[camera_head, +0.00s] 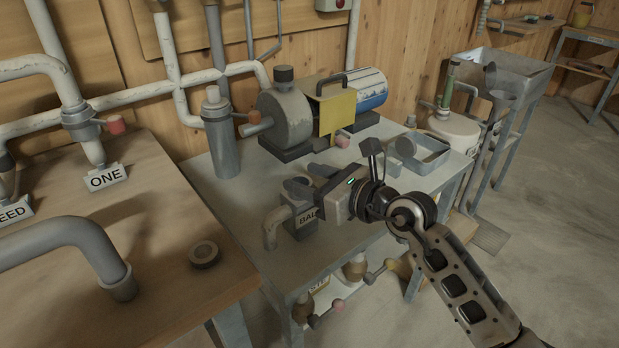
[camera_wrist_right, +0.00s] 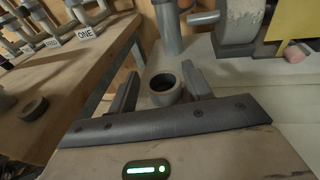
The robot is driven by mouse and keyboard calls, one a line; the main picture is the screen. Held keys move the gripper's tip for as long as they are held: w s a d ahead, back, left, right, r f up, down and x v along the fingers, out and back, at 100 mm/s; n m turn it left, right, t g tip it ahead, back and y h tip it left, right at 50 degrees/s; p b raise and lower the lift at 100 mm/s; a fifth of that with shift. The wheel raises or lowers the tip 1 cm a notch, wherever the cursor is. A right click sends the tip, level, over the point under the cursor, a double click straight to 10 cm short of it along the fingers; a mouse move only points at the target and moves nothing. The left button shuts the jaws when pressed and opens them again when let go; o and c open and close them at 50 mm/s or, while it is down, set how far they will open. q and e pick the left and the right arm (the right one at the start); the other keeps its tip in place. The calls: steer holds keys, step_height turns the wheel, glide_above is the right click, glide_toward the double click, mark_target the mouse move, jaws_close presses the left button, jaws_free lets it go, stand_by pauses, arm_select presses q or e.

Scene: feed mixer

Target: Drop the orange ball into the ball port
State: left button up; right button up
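No orange ball shows in either view. In the right wrist view a round port rim (camera_wrist_right: 163,97) with a dark opening lies between the two spread fingers of the gripper (camera_wrist_right: 160,75). The gripper is open, with nothing seen held. My left gripper is out of view.
A grey motor with a yellow guard (camera_head: 337,110) stands at the back of the grey table (camera_head: 240,200), beside a grey cylinder (camera_head: 223,145). A metal tray (camera_head: 420,155) lies at the right. A wooden bench (camera_head: 150,215) with pipes and a dark ring (camera_head: 204,254) is at the left.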

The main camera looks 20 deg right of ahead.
steer(key=b+v, duration=0.1)
steer(key=v, duration=1.5)
steer(key=shift+b, duration=0.35)
steer(key=shift+f, duration=0.1)
stand_by(0.4)
